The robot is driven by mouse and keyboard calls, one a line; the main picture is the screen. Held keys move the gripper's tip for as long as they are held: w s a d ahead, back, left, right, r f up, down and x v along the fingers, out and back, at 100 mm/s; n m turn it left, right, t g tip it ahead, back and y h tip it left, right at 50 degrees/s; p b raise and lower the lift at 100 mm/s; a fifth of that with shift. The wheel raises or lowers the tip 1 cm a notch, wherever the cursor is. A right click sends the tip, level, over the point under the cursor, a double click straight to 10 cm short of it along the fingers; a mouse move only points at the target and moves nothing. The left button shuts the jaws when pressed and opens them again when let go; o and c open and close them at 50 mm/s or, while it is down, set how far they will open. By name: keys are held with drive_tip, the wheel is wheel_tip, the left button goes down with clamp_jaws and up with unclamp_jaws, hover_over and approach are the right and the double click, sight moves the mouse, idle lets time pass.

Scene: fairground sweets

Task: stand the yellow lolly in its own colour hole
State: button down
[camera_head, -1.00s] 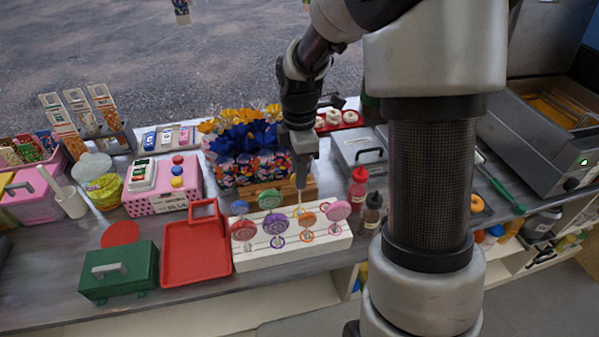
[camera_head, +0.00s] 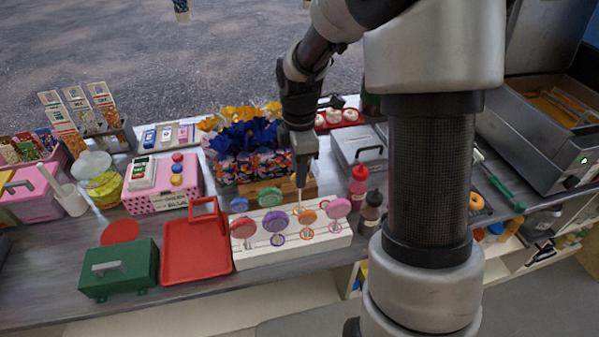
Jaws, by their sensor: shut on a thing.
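A white lolly stand (camera_head: 290,254) stands at the front of the counter with coloured rings around its holes. My gripper (camera_head: 300,184) points down over the back row of the stand, between the green and orange lollies. It is shut on the yellow lolly; only a thin pale stick (camera_head: 299,202) shows below the jaws, and the yellow head is not clearly seen. The stick's lower end is at the stand, but I cannot tell whether it is in a hole. The ring there is too small to make out.
Blue (camera_head: 239,205), green (camera_head: 269,197), red (camera_head: 243,228), purple (camera_head: 276,221), orange (camera_head: 307,217) and pink (camera_head: 338,208) lollies crowd the stand. A red tray (camera_head: 196,262) lies left, sauce bottles (camera_head: 358,186) stand right, and a flowered display (camera_head: 250,165) stands behind.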

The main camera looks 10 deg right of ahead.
idle(0.3)
drive_tip(key=shift+f+b, duration=0.35)
drive_tip(key=shift+f, duration=0.25)
drive_tip(key=shift+f+b, duration=0.45)
drive_tip(key=shift+f, duration=0.25)
drive_tip(key=shift+f+b, duration=0.7)
drive_tip(key=shift+f, duration=0.45)
